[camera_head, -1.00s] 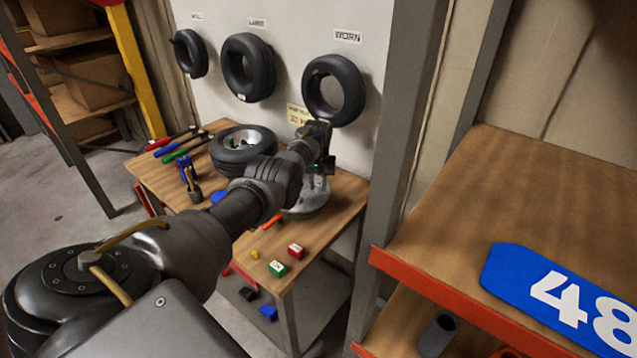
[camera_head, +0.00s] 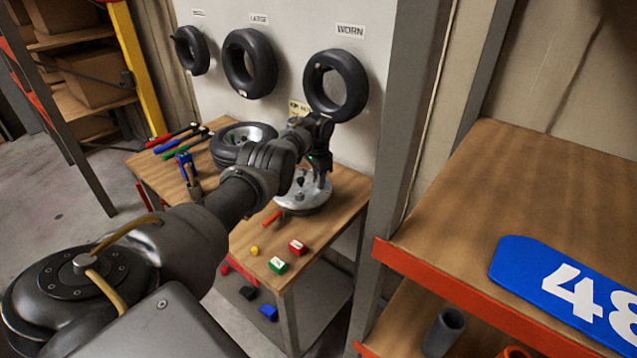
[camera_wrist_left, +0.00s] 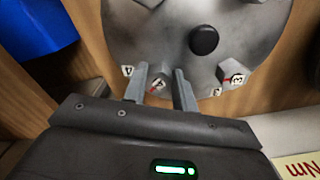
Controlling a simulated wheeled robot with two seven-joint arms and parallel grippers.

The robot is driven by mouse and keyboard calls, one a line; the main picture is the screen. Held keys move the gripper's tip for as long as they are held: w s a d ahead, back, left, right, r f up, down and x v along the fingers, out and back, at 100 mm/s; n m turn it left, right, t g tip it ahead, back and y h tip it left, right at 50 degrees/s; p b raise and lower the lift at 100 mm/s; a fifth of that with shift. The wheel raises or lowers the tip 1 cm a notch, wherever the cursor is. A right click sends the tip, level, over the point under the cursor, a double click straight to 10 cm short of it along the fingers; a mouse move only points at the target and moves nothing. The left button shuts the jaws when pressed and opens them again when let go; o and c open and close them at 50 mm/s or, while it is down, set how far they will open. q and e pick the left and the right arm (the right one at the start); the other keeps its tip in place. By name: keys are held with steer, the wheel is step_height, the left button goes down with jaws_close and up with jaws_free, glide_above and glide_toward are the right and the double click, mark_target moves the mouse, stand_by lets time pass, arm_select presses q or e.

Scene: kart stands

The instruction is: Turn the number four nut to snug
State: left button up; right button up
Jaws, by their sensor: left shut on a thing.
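A round grey metal hub (camera_head: 312,201) stands on the wooden bench with a dark knob in its middle. In the left wrist view the hub (camera_wrist_left: 165,32) fills the top, with nuts around its rim. A small white tag at the rim (camera_wrist_left: 127,71) seems to read 4; another (camera_wrist_left: 237,78) reads 3. My left gripper (camera_head: 320,183) is at the hub's far right rim. In the left wrist view its fingers (camera_wrist_left: 161,78) are shut on a rim nut (camera_wrist_left: 158,85) with a red mark, close to the 4 tag. The fingers partly hide this nut. My right gripper is not in view.
A wheel (camera_head: 240,140) lies behind the hub on the bench (camera_head: 330,220). Red and green blocks (camera_head: 278,265) and a small yellow piece lie near the front edge. Tyres (camera_head: 335,86) hang on the panel behind. A shelf (camera_head: 470,190) stands at right.

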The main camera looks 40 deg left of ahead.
arm_select(q)
steer(key=m+b, duration=0.1)
steer(key=m, duration=0.1)
steer(key=m+b, duration=0.2)
steer(key=m, duration=0.1)
steer(key=shift+w+a+f, duration=0.1)
steer(key=shift+a+f, duration=0.05)
steer(key=shift+m+b, duration=1.05)
steer(key=shift+m, duration=0.65)
steer(key=o, duration=1)
steer(key=shift+w, duration=0.1)
step_height(320, 180, up, 11)
steer(key=b, duration=0.1)
steer(key=shift+b, duration=0.35)
